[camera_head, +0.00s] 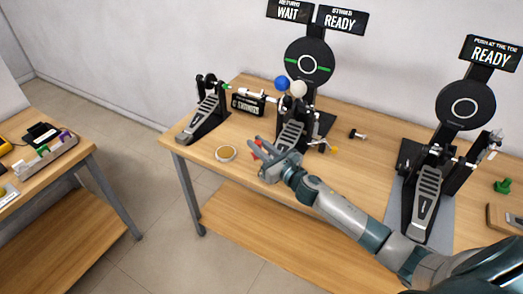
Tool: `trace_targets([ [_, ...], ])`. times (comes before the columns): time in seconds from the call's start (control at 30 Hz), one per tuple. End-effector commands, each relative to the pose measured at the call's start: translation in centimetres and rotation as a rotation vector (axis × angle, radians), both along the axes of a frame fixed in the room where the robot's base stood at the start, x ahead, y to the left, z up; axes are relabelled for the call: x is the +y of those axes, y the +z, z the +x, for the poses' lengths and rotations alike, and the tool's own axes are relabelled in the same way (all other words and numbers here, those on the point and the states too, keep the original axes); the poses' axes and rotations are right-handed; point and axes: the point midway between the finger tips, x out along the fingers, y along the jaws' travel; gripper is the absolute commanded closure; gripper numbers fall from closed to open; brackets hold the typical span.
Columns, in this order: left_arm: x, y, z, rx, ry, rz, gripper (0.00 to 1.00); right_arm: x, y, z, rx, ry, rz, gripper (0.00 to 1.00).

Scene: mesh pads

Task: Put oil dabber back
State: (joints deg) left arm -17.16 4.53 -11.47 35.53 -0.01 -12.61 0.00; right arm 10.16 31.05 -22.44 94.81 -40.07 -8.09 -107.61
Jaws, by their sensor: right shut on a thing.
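My right gripper (262,152) reaches in from the lower right and is over the front of the table, by the middle pedal (291,136). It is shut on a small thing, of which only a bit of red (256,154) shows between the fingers. I take this to be the oil dabber; the fingers hide most of it. A round, shallow dish (226,153) with an amber middle and pale rim sits on the table just left of the gripper, apart from it. My left gripper is not in view.
A left pedal (206,118) and a right pedal (427,190) stand on the wooden table (350,160). Blue (282,83) and white (298,89) balls rise above the middle pedal. A side table (60,180) stands at left.

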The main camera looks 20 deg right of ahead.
Motion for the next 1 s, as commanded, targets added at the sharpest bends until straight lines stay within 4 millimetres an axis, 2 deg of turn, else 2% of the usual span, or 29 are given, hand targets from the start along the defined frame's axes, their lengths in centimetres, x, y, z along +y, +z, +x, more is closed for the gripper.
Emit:
trace_targets([
  [0.03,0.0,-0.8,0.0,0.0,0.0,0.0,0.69,0.9,-0.9,-0.9,0.002,0.001,0.003,1.0],
  [0.17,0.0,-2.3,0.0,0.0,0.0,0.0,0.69,3.1,-2.2,-3.9,0.003,-0.01,0.004,1.0],
  [0.27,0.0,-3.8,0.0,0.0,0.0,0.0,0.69,5.1,-3.0,-7.0,0.002,-0.026,0.005,1.0],
  [0.4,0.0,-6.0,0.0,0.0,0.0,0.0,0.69,7.5,-3.6,-12.1,0.003,-0.064,0.008,1.0],
  [0.5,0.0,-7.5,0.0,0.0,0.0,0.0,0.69,8.4,-3.5,-15.9,0.003,-0.103,0.007,1.0],
  [0.6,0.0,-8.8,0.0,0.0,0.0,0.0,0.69,8.8,-3.1,-19.3,0.003,-0.145,0.007,1.0],
  [0.73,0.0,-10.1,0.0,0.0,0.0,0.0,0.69,8.7,-2.4,-22.9,0.003,-0.195,0.005,1.0],
  [0.9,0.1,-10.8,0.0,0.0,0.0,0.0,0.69,8.2,-1.6,-25.3,0.001,-0.236,0.001,1.0],
  [1.0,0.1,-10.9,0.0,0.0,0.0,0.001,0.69,8.1,-1.3,-25.8,0.001,-0.244,0.0,1.0],
])
